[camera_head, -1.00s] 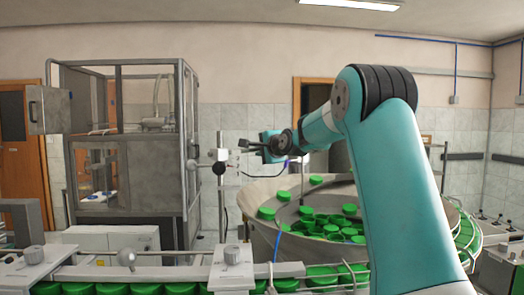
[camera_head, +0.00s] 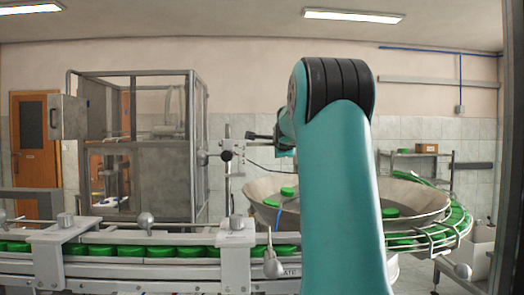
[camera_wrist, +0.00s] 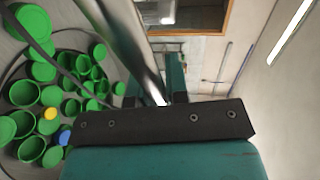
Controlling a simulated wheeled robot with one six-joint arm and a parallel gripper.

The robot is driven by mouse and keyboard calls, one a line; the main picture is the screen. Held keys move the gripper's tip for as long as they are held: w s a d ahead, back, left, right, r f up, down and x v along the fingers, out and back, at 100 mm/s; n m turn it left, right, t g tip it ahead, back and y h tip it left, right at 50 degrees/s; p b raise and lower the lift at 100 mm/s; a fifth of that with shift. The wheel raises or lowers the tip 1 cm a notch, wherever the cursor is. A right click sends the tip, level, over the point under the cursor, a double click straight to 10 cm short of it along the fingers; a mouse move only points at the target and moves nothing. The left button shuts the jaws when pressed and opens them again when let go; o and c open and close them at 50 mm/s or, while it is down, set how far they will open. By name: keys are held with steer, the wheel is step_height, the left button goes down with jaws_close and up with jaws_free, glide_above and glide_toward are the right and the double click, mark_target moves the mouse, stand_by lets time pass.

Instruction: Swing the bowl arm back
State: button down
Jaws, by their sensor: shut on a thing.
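The bowl arm shows in the wrist view as a shiny metal rod (camera_wrist: 128,45) running from the top down to my gripper. My gripper (camera_wrist: 156,99) is shut on this rod, with a dark fingertip on either side of it. In the head view, my teal arm stands in front of the bowl and hides most of the gripper and the rod. The round metal bowl (camera_head: 345,222) is partly visible on both sides of my arm. Several green caps (camera_wrist: 52,96) lie in it, to the left of the rod in the wrist view.
A conveyor (camera_head: 150,264) with green caps crosses the front left. A framed machine cabinet (camera_head: 140,150) stands behind it. A stand with a dark clamp (camera_head: 227,155) is left of the bowl. A railed cap track (camera_head: 455,222) curves around the bowl's right side.

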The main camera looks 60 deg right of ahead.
steer(key=shift+f, duration=0.15)
steer(key=c, duration=1.1)
jaws_free()
steer(key=shift+s, duration=0.1)
steer(key=shift+a, duration=0.15)
steer(key=b+v, duration=0.8)
steer(key=v, duration=0.9)
steer(key=shift+s+a, duration=0.1)
